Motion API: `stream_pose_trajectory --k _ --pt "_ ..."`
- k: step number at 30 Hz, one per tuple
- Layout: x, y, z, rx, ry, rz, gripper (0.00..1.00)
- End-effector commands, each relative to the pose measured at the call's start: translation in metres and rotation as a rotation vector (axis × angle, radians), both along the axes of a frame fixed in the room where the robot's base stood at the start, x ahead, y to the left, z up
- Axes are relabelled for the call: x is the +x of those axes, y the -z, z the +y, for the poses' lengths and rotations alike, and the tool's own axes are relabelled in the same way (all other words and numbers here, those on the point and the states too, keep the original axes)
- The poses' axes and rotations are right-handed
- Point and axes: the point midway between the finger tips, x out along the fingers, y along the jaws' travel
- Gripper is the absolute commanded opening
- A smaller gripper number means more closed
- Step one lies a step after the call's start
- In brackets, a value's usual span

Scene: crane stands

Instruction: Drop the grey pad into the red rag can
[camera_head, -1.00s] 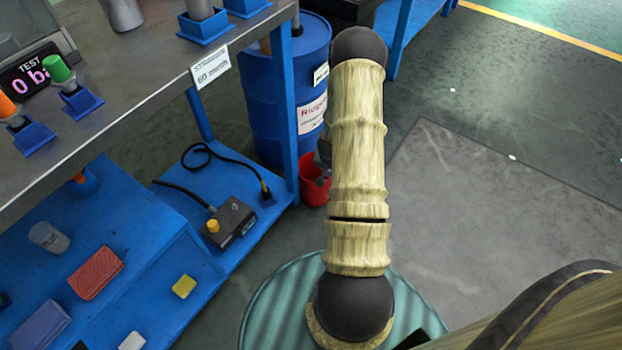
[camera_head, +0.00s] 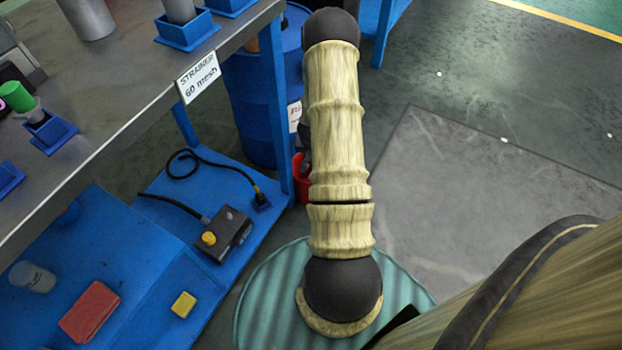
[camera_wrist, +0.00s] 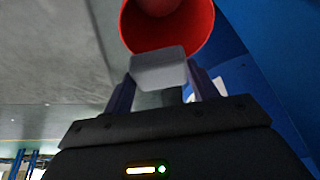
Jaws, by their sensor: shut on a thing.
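My gripper (camera_wrist: 160,82) is shut on the grey pad (camera_wrist: 158,68), which shows between its two fingers in the wrist view. The red rag can (camera_wrist: 196,32) is just beyond the pad, with its round opening facing the camera. The pad overlaps the near edge of the can in the picture; I cannot tell how far apart they are. In the head view only a strip of the red can (camera_head: 300,178) shows beside my arm, at the foot of the bench. My arm hides the gripper and the pad there.
A blue drum (camera_head: 255,108) stands behind the can, by the bench leg. The blue lower shelf (camera_head: 150,240) holds a switch box (camera_head: 232,236), a red block (camera_head: 90,311) and a yellow block (camera_head: 184,304). Grey floor (camera_head: 480,200) to the right is clear.

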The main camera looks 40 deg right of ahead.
Motion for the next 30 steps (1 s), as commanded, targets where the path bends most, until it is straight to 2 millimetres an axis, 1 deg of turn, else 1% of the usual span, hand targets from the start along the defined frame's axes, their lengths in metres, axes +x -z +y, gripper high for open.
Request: stream_pose_trajectory --k 4,7,15,19,24,30 --pt "0.000 0.004 0.000 0.000 0.000 0.000 0.37" --pt "0.000 0.011 0.000 0.000 -0.001 0.001 0.37" --pt "-0.001 0.043 -0.001 0.001 0.003 0.001 0.37" --pt "-0.002 0.054 -0.003 0.001 0.008 -0.001 0.37" --pt "-0.002 0.061 -0.004 0.000 0.009 0.000 0.37" --pt "-0.001 0.060 -0.002 0.000 0.004 0.000 0.37"
